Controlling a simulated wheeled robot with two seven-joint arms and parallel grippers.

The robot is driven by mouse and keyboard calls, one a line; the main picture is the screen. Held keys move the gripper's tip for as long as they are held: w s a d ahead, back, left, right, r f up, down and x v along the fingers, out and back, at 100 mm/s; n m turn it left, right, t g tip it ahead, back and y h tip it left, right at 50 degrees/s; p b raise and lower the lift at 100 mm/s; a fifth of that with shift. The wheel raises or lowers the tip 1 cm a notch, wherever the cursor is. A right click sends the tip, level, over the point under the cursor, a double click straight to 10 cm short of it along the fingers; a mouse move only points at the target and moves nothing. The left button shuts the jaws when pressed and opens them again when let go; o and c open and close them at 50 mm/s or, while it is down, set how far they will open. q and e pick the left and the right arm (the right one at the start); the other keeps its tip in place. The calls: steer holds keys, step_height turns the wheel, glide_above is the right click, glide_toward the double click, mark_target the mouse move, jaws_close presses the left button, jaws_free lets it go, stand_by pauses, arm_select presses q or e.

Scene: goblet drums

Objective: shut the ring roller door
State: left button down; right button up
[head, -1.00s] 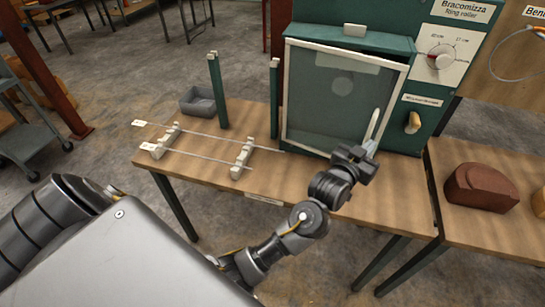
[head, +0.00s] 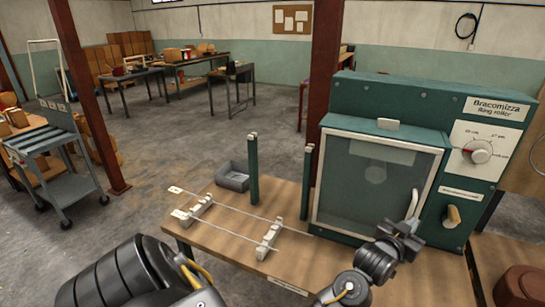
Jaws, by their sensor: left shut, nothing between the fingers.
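The ring roller (head: 440,100) is a green machine at the right of the head view. Its door (head: 365,185) is a pale-framed panel with a grey see-through pane. It lies against or very close to the machine's front; I cannot tell whether a small gap is left. My left gripper (head: 411,221) is shut and empty, in front of the door's lower right edge. A pale upright piece shows at its fingertips; whether it is a door handle, and whether they touch it, is unclear. My right gripper is out of view.
A dial (head: 479,151) and a tan knob (head: 453,216) sit right of the door.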

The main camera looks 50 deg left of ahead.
arm_select(q)
steer(key=shift+s+d, duration=0.1)
steer(key=s+d+p, duration=0.7)
steer(key=s+d, duration=0.1)
steer(key=s, duration=0.3)
steer(key=shift+d, duration=0.3)
steer(key=shift+w, duration=0.1)
